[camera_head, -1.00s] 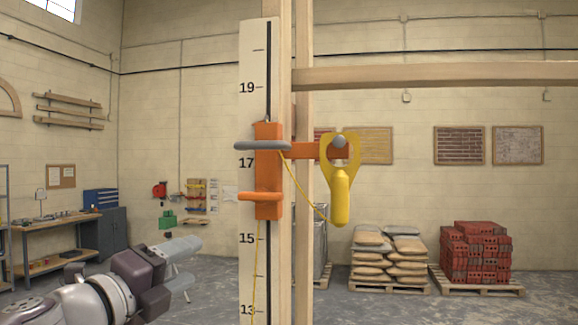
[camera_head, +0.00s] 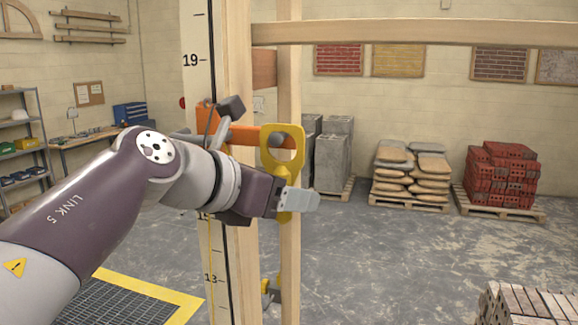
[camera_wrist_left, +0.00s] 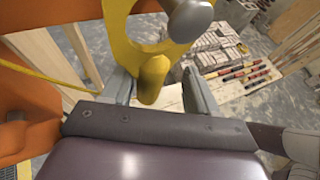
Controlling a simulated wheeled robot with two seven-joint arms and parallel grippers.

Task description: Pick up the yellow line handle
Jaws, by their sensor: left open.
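The yellow line handle (camera_head: 284,168) hangs from the end of an orange arm on an orange bracket (camera_head: 243,133). Its flat ring part is on top and its rounded grip points down. In the left wrist view the handle's grip (camera_wrist_left: 153,76) shows between the two grey fingers, with a grey round knob (camera_wrist_left: 190,18) at its ring. My left gripper (camera_head: 299,201) is open around the grip and hides part of it in the head view. I cannot tell whether a finger touches it. My right gripper is in neither view.
The numbered board (camera_head: 196,60) and wooden posts (camera_head: 239,60) stand close beside my left arm. A wooden rail (camera_head: 420,32) crosses above. Bagged pallets (camera_head: 410,175) and red bricks (camera_head: 500,175) stand farther back.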

